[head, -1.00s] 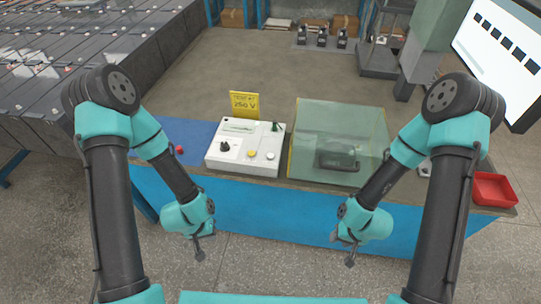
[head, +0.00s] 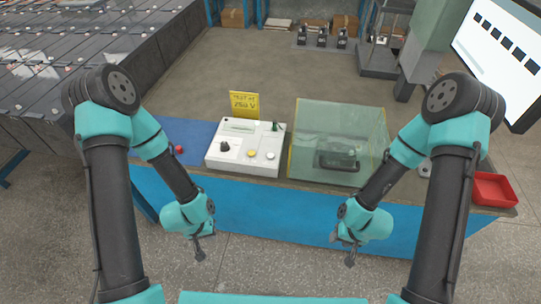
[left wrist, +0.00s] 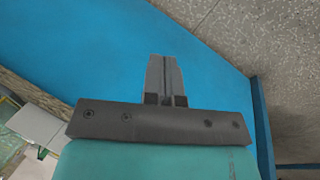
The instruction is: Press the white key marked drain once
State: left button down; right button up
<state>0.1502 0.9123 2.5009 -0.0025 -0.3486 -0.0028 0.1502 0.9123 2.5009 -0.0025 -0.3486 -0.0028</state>
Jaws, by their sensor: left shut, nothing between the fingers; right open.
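The white control box (head: 244,146) stands on the bench in the head view. On its top are a black knob (head: 225,146), a yellow key (head: 252,153), a white key (head: 270,155) at the right front and a green part at the back right. Any lettering by the white key is too small to read. My left gripper (head: 200,256) hangs in front of the bench, below the box, shut and empty; its closed fingers also show in the left wrist view (left wrist: 164,78). My right gripper (head: 350,262) hangs open and empty in front of the bench, further right.
A yellow 250 V sign (head: 244,104) stands behind the box. A clear greenish cover (head: 340,120) over a dark object stands right of it. A red tray (head: 494,189) lies at the right end; a red knob (head: 179,149) is at the left on a blue mat (head: 200,131).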

pick_arm(q)
jog(key=shift+w, duration=0.1)
notch_tip(320, 180, up, 24)
jog(key=f+n+t+h, duration=0.1)
jog(key=n+t+h, duration=0.3)
jog(key=n, duration=0.9)
send_over(271, 157)
jog(key=shift+r, duration=0.25)
jog(key=shift+a+f, duration=0.1)
jog(key=shift+f, duration=4.35)
jog(key=shift+f, duration=0.1)
jog(key=shift+f, duration=0.3)
